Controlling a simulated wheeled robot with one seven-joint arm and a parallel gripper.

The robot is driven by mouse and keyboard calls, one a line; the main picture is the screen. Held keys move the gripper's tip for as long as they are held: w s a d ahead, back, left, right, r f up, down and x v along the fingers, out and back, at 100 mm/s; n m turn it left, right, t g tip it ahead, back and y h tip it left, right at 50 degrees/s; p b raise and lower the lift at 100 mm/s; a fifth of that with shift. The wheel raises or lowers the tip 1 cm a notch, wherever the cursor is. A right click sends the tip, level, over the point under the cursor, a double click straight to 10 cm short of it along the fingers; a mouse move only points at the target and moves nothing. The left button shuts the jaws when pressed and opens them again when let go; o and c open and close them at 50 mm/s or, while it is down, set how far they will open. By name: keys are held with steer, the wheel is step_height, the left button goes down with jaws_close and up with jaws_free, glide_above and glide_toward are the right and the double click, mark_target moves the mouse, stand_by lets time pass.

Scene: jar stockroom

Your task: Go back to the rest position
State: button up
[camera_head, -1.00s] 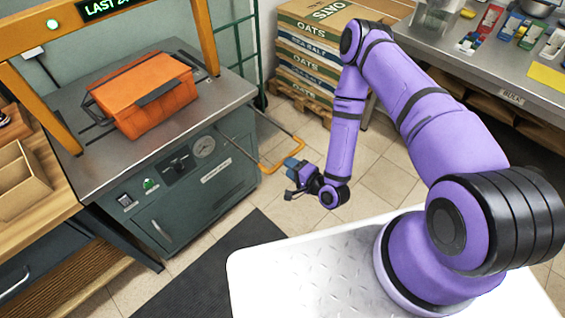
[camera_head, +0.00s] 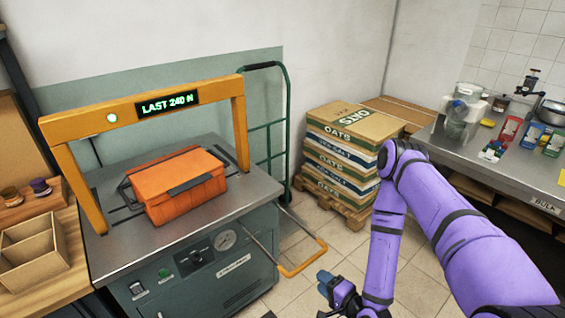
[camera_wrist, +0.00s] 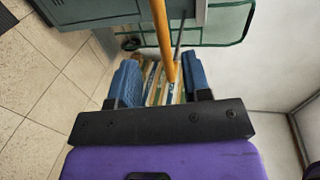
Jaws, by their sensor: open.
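My gripper (camera_head: 326,285) hangs low at the bottom of the head view, in front of the floor, to the right of the press machine. In the wrist view my gripper (camera_wrist: 161,82) has its two blue fingers wide apart with nothing held between them. The arm is bent, with its forearm hanging down. The gripper's lower part is cut off or hidden in the head view.
A green press (camera_head: 205,272) with an orange case (camera_head: 178,190) on top stands left. Its yellow handle (camera_head: 303,262) juts toward my gripper and crosses the wrist view (camera_wrist: 162,35). Oats boxes (camera_head: 345,150) stand behind; a steel counter (camera_head: 500,172) is right. Tiled floor lies between.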

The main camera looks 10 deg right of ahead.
steer(key=w+d+r+n+g+h, duration=0.3)
steer(key=w+r+n, duration=0.4)
steer(key=w+r, duration=0.7)
steer(key=s+d+r+n+g+h, duration=0.1)
steer(key=d+r+n+h, duration=0.15)
steer(key=r, duration=0.75)
steer(key=d+r+n+g+h, duration=0.1)
steer(key=d+r, duration=0.3)
steer(key=r, duration=0.5)
steer(key=s+d+r+g+h, duration=0.1)
steer(key=s+r, duration=0.5)
steer(key=r, duration=0.2)
steer(key=s+d+r+h, duration=0.1)
steer(key=s+r, duration=0.5)
steer(key=r, duration=0.3)
steer(key=s+r+g, duration=0.1)
steer(key=s+r, duration=0.2)
steer(key=s, duration=0.6)
steer(key=s+r+n+g, duration=0.1)
steer(key=s+r, duration=0.3)
steer(key=s, duration=0.6)
steer(key=shift+a, duration=0.25)
steer(key=shift+w, duration=0.1)
